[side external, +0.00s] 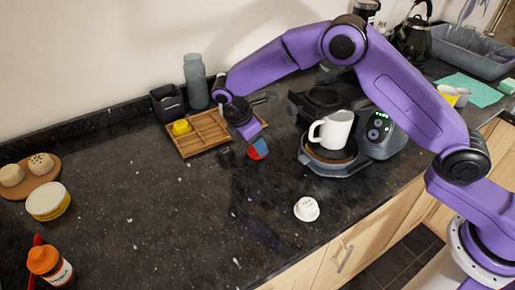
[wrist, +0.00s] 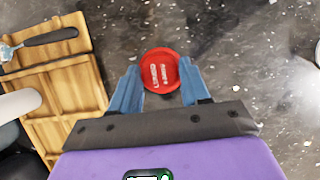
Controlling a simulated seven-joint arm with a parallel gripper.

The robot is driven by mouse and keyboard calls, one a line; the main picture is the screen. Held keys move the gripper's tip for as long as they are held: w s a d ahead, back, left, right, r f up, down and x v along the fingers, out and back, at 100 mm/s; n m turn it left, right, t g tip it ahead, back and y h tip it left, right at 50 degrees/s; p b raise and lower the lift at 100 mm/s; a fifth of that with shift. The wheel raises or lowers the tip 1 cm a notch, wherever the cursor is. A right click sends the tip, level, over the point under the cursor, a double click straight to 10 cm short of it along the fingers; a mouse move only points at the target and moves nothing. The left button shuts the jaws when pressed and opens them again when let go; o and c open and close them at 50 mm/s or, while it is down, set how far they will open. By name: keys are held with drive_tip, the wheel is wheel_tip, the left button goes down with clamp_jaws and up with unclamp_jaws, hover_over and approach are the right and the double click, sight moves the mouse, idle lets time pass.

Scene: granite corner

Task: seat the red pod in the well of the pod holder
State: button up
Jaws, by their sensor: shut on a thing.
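The red pod (wrist: 160,71) is between the two blue fingertips of my gripper (wrist: 161,88) in the wrist view, its round lettered face toward the camera. The side view shows the red pod (side external: 260,146) beside a blue fingertip (side external: 253,151), above the dark counter to the right of the wooden tray. My gripper is shut on the pod.
The wooden compartment tray (side external: 205,148) holds a yellow item (side external: 181,127); a dark-handled utensil (wrist: 50,37) lies over it. A white mug (side external: 334,130) stands on the coffee machine (side external: 376,145) to the right.

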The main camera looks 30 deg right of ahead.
sight(328, 99)
wheel_tip(328, 99, up, 10)
drive_tip(key=s+a+r+m+g, duration=0.1)
drive_tip(key=s+a+r+m, duration=0.1)
drive_tip(key=s+r, duration=0.3)
drive_tip(key=s+a+r+m+g+y, duration=0.1)
drive_tip(key=s+r+m, duration=0.3)
drive_tip(key=s+r, duration=0.2)
drive_tip(key=s+a+r+m+g, duration=0.1)
drive_tip(key=s+a+r+m, duration=0.1)
drive_tip(key=s+r, duration=0.4)
drive_tip(key=shift+s+a+r+m+y, duration=0.15)
drive_tip(key=shift+s+m, duration=0.3)
drive_tip(key=shift+s, duration=0.25)
drive_tip(key=shift+s+a+f+m+y, duration=0.1)
drive_tip(key=shift+s+a+m+y, duration=0.05)
drive_tip(key=shift+s+m, duration=0.4)
drive_tip(key=w+d+r, duration=0.1)
drive_tip(key=w+d, duration=0.3)
drive_tip(key=d, duration=0.3)
drive_tip(key=w+d+r+n, duration=0.1)
drive_tip(key=w+d, duration=0.3)
drive_tip(key=d, duration=0.4)
drive_tip(key=shift+r, duration=0.8)
drive_tip(key=shift+w+d+f, duration=0.1)
drive_tip(key=shift+d+f, duration=0.15)
drive_tip(key=shift+f, duration=4.65)
drive_tip(key=shift+f, duration=0.25)
